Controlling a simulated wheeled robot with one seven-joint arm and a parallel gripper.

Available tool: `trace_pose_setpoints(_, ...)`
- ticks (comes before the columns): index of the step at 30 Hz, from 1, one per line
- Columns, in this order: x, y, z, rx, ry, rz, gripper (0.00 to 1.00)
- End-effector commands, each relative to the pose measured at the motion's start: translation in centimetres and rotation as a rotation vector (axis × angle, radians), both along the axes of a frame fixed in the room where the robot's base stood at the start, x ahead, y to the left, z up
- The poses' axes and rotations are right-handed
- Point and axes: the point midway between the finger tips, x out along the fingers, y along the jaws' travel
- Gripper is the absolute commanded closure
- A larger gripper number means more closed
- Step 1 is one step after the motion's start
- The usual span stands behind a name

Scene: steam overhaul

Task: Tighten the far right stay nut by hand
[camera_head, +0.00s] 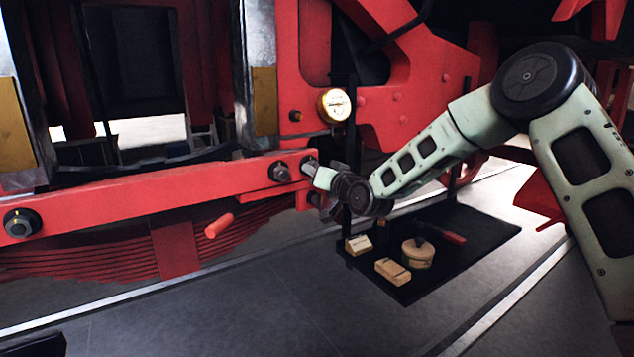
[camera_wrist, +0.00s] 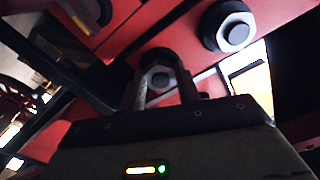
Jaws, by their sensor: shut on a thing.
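The red stay bar (camera_head: 130,200) runs across the left of the head view with dark nuts along it. The far right stay nut (camera_head: 309,163) is at the bar's right end, mostly covered by my gripper (camera_head: 317,173). In the wrist view this nut (camera_wrist: 159,79) sits between the two fingers of my gripper (camera_wrist: 163,88), which are shut on it. A neighbouring stay nut (camera_head: 280,172) is just to its left, free of the gripper. Another stay nut (camera_head: 21,222) is at the bar's left end.
A black mat (camera_head: 455,219) on the floor below holds wooden blocks (camera_head: 393,271), a round tin (camera_head: 417,253) and a red-handled tool (camera_head: 447,235). A red peg (camera_head: 218,226) sticks out below the bar.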

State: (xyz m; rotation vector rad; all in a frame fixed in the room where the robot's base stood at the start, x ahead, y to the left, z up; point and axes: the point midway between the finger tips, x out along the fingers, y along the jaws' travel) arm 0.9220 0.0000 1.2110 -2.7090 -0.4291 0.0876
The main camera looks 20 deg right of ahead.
Motion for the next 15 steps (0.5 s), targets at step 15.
trace_pose_setpoints(15,-0.05,0.01,-0.32,0.470,0.152,-0.001,0.90)
